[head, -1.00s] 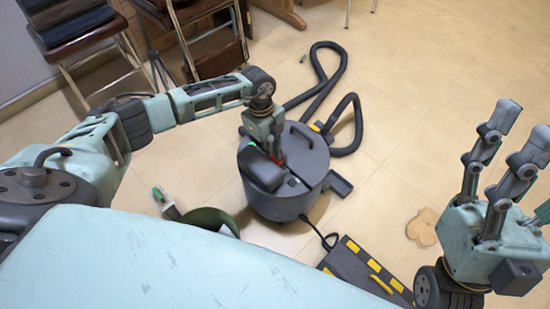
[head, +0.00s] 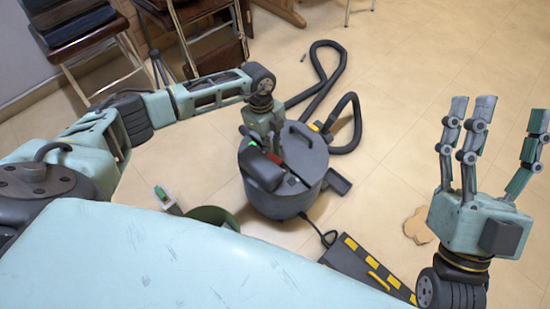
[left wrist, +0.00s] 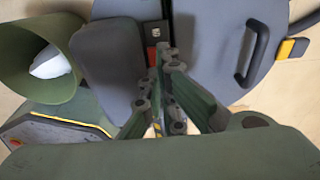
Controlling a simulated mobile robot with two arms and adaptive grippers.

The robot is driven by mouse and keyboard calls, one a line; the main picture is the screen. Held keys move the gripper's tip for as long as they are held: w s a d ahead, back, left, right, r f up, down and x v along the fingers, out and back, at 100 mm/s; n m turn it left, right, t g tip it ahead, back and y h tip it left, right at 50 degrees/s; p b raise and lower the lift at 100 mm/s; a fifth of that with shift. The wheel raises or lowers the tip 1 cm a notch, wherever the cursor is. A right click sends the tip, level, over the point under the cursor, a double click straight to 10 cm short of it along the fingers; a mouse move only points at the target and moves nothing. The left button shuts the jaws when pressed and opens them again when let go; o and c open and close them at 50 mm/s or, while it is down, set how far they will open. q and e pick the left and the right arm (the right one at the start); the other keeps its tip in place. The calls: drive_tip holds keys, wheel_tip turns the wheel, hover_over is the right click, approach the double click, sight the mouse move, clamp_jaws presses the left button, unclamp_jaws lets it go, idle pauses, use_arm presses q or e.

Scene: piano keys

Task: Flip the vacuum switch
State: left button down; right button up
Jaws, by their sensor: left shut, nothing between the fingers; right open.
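The dark grey drum vacuum (head: 318,155) stands on the tiled floor, with its hose behind it. On its lid, beside a raised dark housing (head: 258,170), is a small red switch (left wrist: 152,56), partly hidden by my fingers in the left wrist view. A pale symbol plate (left wrist: 153,32) sits just above it there. My left gripper (head: 273,142) is over the lid, shut and empty, its fingertips right by the switch. I cannot tell whether they touch it. My right gripper (head: 500,120) is open and empty, fingers up, off to the right.
A black hose (head: 322,85) loops behind the vacuum. A green bin (head: 212,215) stands at its front left, and a black and yellow ramp (head: 365,268) lies in front. A tan spill (head: 417,228) is near my right gripper. Chairs (head: 90,45) stand at the back left.

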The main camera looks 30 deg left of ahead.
use_arm(q)
drive_tip(key=shift+r+p, duration=0.5)
drive_tip(key=shift+r, duration=0.05)
drive_tip(key=shift+r+p, duration=0.85)
drive_tip(key=shift+p, duration=0.05)
drive_tip(key=shift+r+p, duration=0.4)
drive_tip(key=shift+p, duration=0.05)
use_arm(e)
drive_tip(key=w+d+f+g+h, duration=0.1)
drive_tip(key=w+f+g+h, duration=0.2)
drive_tip(key=f+g, duration=0.7)
drive_tip(key=shift+w+f, duration=0.9)
drive_tip(key=shift+f, duration=2.45)
